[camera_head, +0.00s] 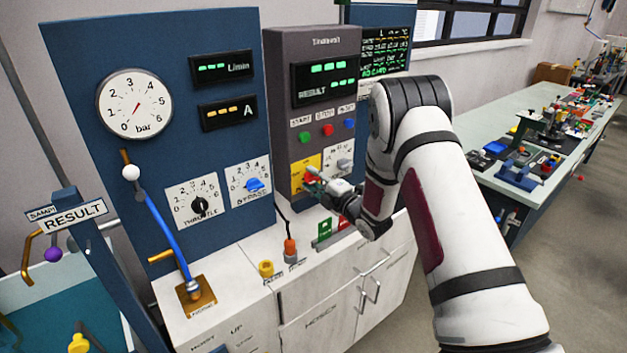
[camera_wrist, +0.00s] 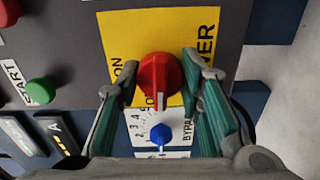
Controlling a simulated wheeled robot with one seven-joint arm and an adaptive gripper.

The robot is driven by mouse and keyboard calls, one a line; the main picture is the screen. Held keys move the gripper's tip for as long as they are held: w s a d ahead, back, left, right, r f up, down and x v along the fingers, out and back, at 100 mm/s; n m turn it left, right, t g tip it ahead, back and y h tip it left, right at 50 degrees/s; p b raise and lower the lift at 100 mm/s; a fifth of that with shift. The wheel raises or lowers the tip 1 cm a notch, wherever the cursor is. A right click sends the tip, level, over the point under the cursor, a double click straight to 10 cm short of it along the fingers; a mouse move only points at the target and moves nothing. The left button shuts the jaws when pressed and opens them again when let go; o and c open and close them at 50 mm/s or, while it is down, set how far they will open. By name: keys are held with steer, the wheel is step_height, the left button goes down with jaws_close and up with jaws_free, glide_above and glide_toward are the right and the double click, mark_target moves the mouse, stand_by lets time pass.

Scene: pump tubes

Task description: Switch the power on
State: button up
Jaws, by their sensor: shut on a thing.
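The red power knob (camera_wrist: 160,76) sits on a yellow plate (camera_wrist: 122,32) lettered partly "ON" and "...WER" in the wrist view. In the head view the same yellow plate (camera_head: 298,176) is low on the grey panel, and my gripper (camera_head: 314,178) is in front of it, hiding most of the knob. My gripper (camera_wrist: 163,70) has one finger on each side of the red knob and is shut on it. The knob's exact pointer setting is hard to tell.
A blue bypass knob (camera_wrist: 160,134) shows between my fingers, beyond the red one. A green start button (camera_wrist: 42,90) is to the left. The grey panel (camera_head: 283,85) has lit displays.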

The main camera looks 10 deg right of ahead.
steer(key=m, duration=0.4)
steer(key=shift+d+m, duration=0.1)
steer(key=shift+m, duration=0.2)
steer(key=m, duration=0.4)
steer(key=shift+f, duration=0.1)
steer(key=m, duration=0.5)
steer(key=shift+m+b, duration=0.35)
steer(key=shift+m, duration=1.45)
steer(key=o, duration=1.2)
steer(key=v, duration=1.2)
